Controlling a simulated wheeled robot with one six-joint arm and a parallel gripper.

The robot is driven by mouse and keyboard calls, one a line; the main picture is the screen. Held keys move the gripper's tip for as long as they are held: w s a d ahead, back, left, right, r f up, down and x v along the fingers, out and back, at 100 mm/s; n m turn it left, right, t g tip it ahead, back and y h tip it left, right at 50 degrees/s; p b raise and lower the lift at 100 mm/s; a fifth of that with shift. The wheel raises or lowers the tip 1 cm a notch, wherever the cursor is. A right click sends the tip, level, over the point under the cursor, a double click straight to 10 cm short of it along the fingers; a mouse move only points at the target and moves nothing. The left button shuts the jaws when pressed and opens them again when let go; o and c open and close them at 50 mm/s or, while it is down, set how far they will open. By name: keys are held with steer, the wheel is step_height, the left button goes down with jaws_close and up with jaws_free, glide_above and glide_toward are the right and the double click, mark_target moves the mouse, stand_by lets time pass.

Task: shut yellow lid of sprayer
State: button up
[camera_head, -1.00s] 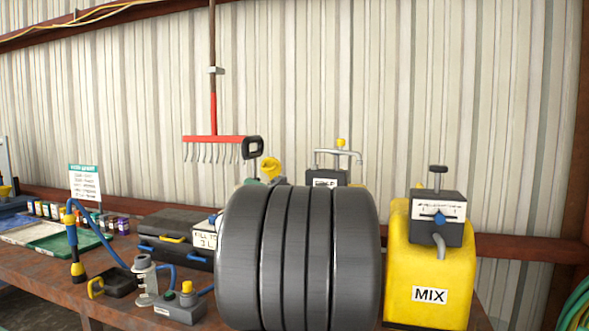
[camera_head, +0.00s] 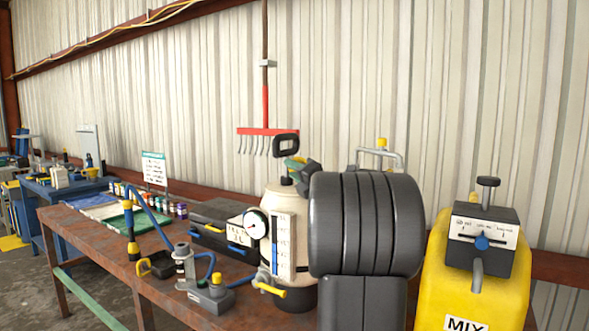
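A cream tank (camera_head: 281,202) with a round gauge (camera_head: 255,224), a blue-marked level strip and a yellow lever (camera_head: 269,289) stands at the table's front right; it looks like the sprayer. On its top is a green and dark fitting (camera_head: 294,163) with a thin yellow edge (camera_head: 300,159), perhaps the lid seen nearly edge-on. I cannot tell how far open it is. My large dark ribbed arm link (camera_head: 365,224) covers the tank's right side. My gripper's fingers do not show.
A yellow MIX container (camera_head: 470,270) with a grey control box stands at right. A black case (camera_head: 222,214), a small grey pump (camera_head: 211,296) with blue hose, and several small bottles sit left along the rusty table (camera_head: 105,238). A red rake (camera_head: 267,131) hangs behind.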

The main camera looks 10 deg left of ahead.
steer(key=shift+w, duration=0.1)
jaws_close()
steer(key=shift+r, duration=0.1)
